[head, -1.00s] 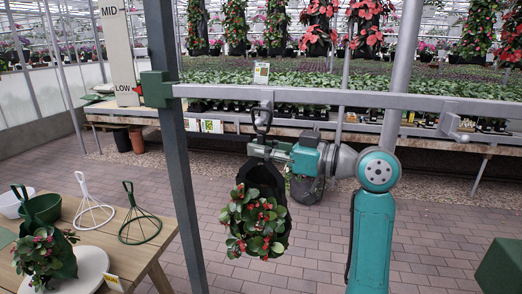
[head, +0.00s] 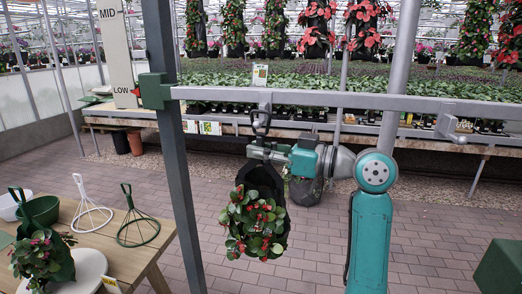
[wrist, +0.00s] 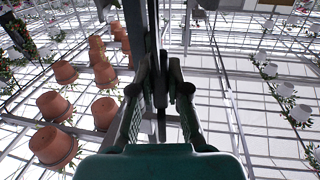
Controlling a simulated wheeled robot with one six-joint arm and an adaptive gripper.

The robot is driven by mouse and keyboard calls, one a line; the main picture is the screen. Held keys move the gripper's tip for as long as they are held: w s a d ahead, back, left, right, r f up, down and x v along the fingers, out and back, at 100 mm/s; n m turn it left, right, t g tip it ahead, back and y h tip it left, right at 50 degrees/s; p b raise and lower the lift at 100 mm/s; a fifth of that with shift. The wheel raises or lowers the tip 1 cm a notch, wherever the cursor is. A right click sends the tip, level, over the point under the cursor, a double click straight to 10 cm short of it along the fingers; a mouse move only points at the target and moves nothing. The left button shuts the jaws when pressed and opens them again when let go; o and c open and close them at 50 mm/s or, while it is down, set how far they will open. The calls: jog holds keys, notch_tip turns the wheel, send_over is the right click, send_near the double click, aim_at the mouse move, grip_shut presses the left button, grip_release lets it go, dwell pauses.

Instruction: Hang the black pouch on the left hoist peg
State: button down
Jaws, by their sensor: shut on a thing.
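The black pouch (head: 284,222), filled with a leafy plant with red berries, hangs upright below my gripper (head: 262,150). My gripper is shut on the pouch's black hanger (head: 261,124); the hanger also shows between the fingers in the wrist view (wrist: 161,92). The hanger's loop rises above the fingers to just under the rail, at the left hoist peg (head: 265,98). The loop overlaps the peg's lower end in the picture; I cannot tell whether it is around the peg or only in front of it.
The grey hoist rail (head: 330,98) runs right from a dark post (head: 178,170); a second peg (head: 447,126) sits at its right. A wooden table (head: 140,258) with a green bowl, plant and wire stands is at left. Terracotta pots (wrist: 54,146) show in the wrist view.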

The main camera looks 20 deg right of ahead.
jog(key=shift+f, duration=0.1)
jog(key=shift+f, duration=0.35)
jog(key=shift+f, duration=0.15)
dwell(0.3)
jog(key=c, duration=1.1)
grip_release()
jog(key=shift+o, duration=0.2)
jog(key=shift+f, duration=0.1)
jog(key=shift+d, duration=0.1)
jog(key=v, duration=1.2)
